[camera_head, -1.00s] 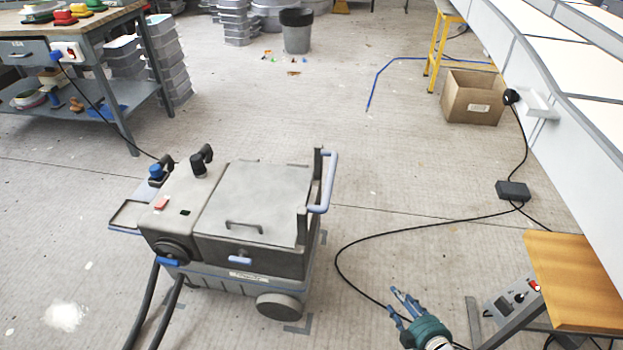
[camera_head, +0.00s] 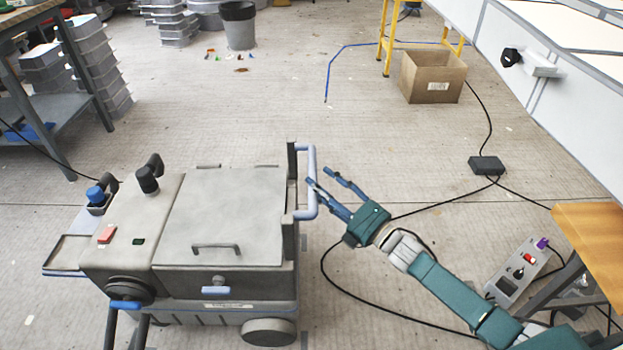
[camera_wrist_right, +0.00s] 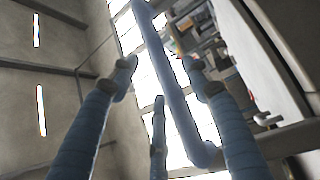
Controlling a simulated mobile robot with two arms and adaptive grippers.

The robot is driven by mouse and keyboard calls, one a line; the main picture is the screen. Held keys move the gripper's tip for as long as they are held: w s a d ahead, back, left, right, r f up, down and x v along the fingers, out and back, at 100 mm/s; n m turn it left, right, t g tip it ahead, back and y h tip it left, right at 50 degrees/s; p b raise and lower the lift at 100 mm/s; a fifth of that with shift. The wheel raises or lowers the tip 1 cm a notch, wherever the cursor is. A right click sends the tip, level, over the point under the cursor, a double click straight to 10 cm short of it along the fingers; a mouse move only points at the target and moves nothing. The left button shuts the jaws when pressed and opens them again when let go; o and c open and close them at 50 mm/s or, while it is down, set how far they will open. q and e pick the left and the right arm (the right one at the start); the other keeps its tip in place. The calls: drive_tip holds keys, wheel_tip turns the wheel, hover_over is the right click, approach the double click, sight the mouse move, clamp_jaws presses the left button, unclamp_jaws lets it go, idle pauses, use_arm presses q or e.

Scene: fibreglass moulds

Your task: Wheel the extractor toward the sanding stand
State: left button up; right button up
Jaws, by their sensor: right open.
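The extractor (camera_head: 228,215) is a grey wheeled box with black hoses at its front left, a lid, and a light-blue push handle (camera_head: 312,185) on its right side. My right gripper (camera_head: 322,178) is open at that handle, its fingers reaching toward the bar from the right. In the right wrist view, the handle bar (camera_wrist_right: 176,85) runs between the spread fingers (camera_wrist_right: 160,80); I cannot tell if they touch it. My left gripper is not in view. I cannot tell which piece of furniture is the sanding stand.
A cable loops over the floor right of the extractor, past a black box (camera_head: 486,165). A cardboard box (camera_head: 432,78) stands by yellow legs at the back right. A wooden-topped table (camera_head: 592,232) is at right. Blue tape (camera_head: 352,46) marks the floor. The middle floor is clear.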

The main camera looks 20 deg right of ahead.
sight(312, 176)
drive_tip(key=shift+x, duration=1.85)
clamp_jaws()
